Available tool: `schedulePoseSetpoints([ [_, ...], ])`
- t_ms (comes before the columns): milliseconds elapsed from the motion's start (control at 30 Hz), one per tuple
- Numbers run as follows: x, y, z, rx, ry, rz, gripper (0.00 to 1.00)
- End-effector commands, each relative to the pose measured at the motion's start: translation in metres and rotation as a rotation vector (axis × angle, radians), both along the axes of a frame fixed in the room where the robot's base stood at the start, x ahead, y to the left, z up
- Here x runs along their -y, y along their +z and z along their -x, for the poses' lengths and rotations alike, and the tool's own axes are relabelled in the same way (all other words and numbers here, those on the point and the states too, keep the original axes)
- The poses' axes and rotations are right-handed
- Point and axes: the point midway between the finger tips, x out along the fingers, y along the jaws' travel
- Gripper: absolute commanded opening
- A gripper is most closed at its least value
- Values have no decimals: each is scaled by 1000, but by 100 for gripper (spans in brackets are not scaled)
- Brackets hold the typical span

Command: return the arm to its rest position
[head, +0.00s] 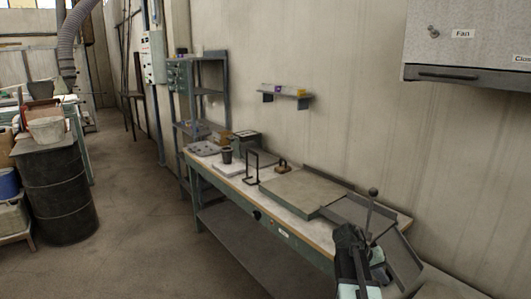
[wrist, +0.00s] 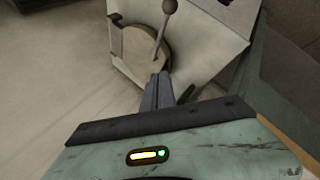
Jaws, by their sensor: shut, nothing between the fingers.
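My gripper (wrist: 157,88) is in the lower middle of the wrist view, its two grey fingers shut together with nothing between them. Beyond the fingertips are a round tan disc (wrist: 140,46), a ball-topped lever (wrist: 169,7) and a pale metal tray-like plate (wrist: 213,48). I cannot tell whether the fingers touch any of these. In the head view my dark gripper end (head: 351,245) is low at the right, by the near end of the bench. The same lever (head: 373,192) rises beside it. My fingertips are hard to make out there.
The long bench (head: 218,176) holds a flat grey slab (head: 290,190), a wire frame (head: 248,168) and a dark cup (head: 227,156). A wall cabinet (head: 465,40) hangs at upper right, a small shelf (head: 287,94) further left. A black drum (head: 60,195) stands left. The floor between is clear.

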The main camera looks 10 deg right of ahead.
Motion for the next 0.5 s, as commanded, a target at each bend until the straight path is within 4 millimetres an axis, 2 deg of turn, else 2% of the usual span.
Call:
schedulePoseSetpoints([
  [100,-79,-1,-24,15,106,-74,0],
  [167,-128,-4,-33,22,168,-132,0],
  [200,-164,-6,-36,25,212,-178,0],
  [233,-190,-9,-37,26,245,-216,0],
  [300,-249,-14,-33,23,314,-308,0],
  [400,-318,-20,-19,15,390,-443,0],
  [500,-363,-26,1,6,428,-576,0],
])
